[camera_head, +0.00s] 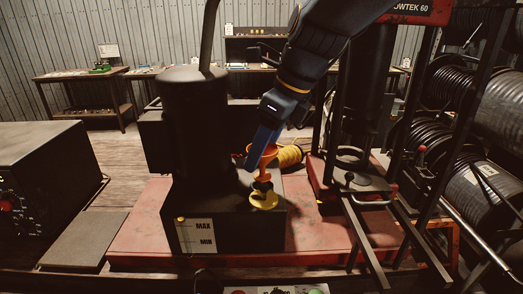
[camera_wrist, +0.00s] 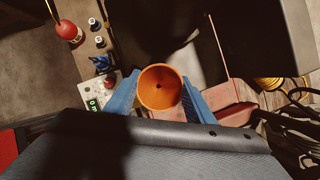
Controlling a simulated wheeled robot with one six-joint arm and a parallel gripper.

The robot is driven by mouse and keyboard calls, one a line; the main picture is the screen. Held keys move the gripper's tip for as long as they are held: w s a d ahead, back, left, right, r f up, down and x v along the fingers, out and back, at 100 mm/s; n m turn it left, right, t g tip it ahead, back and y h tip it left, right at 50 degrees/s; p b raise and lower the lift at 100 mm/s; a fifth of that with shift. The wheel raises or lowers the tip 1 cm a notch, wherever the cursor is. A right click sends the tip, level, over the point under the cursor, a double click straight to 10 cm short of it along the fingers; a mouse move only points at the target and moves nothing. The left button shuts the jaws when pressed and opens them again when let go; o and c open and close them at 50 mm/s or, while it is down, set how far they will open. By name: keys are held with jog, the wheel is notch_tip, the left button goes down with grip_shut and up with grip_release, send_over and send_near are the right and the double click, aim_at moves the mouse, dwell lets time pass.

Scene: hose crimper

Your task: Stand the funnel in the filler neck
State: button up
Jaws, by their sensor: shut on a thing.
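The orange funnel (camera_head: 265,160) is held upright in my gripper (camera_head: 258,156), whose blue fingers are shut on it. In the wrist view the funnel's round mouth (camera_wrist: 160,87) faces the camera, with one blue finger on each side. The yellow filler neck (camera_head: 263,199) is on top of the dark tank (camera_head: 225,215), directly below the funnel in the head view. A dark piece shows between the funnel and the yellow ring. I cannot tell whether the funnel's spout touches or enters the neck. The funnel hides the neck in the wrist view.
A tall dark cylinder (camera_head: 195,125) stands on the tank close to the left of my gripper. A dark-framed press (camera_head: 360,180) stands to the right. A yellow hose coil (camera_head: 290,156) lies behind. Hose reels (camera_head: 465,110) fill the far right.

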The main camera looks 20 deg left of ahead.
aim_at(264, 166)
jog(key=shift+f+b, duration=1.25)
notch_tip(264, 166, down, 2)
jog(key=shift+s+d, duration=0.1)
jog(key=shift+s, duration=0.05)
jog(key=c, duration=0.5)
jog(key=shift+f+b, duration=0.3)
jog(key=shift+c, duration=0.4)
jog(key=o, duration=1.7)
jog(key=shift+r, duration=0.2)
